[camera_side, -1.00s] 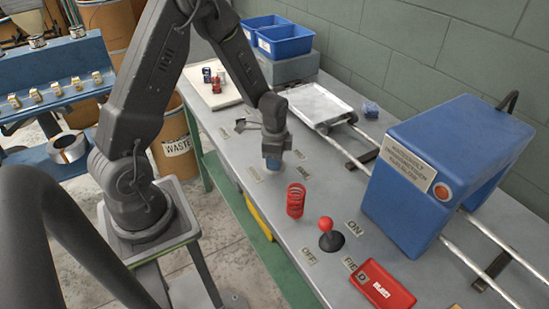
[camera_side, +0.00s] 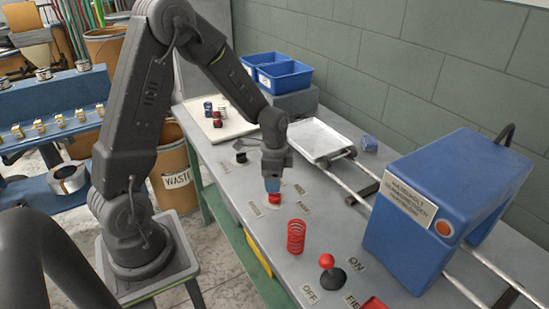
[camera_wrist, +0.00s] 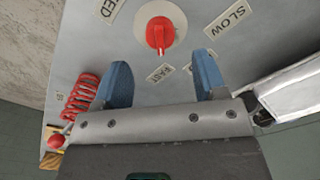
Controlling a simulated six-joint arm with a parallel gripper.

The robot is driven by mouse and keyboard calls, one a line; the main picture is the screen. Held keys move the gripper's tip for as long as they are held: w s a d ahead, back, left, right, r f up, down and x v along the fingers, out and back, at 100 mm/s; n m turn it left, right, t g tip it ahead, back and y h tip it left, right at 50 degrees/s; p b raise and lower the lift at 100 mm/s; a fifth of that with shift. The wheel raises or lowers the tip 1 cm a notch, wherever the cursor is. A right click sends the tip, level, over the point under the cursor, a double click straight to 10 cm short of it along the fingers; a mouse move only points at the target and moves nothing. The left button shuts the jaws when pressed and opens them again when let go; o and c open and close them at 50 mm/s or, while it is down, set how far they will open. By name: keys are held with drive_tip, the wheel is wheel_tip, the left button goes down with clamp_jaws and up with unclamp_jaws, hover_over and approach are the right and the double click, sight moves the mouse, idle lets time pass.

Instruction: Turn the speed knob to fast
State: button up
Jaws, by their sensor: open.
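The speed knob is red on a pale round plate; in the wrist view the knob (camera_wrist: 160,33) sits at top centre, its narrow mark at the lower edge, toward a small label (camera_wrist: 160,72) that seems to read FAST. A SLOW label (camera_wrist: 228,18) lies to its upper right. My gripper (camera_wrist: 160,60) is open, its two blue fingers apart, with nothing between them. In the side view my gripper (camera_side: 272,184) is just above the red knob (camera_side: 272,199). The knob's exact setting is hard to read.
A red spring (camera_side: 296,236) stands near the knob, and a red-balled lever (camera_side: 327,262) is further forward. A blue machine (camera_side: 425,190) is at right over rails. A metal tray (camera_side: 318,140) and blue bins (camera_side: 285,72) are behind.

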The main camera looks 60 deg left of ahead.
sight(275, 196)
wheel_tip(275, 196, up, 8)
idle(0.5)
wheel_tip(275, 196, down, 14)
drive_tip(key=n, duration=0.3)
idle(0.5)
drive_tip(key=shift+c, duration=0.3)
drive_tip(key=c, duration=0.9)
drive_tip(key=shift+o, duration=0.2)
drive_tip(key=shift+n, duration=0.8)
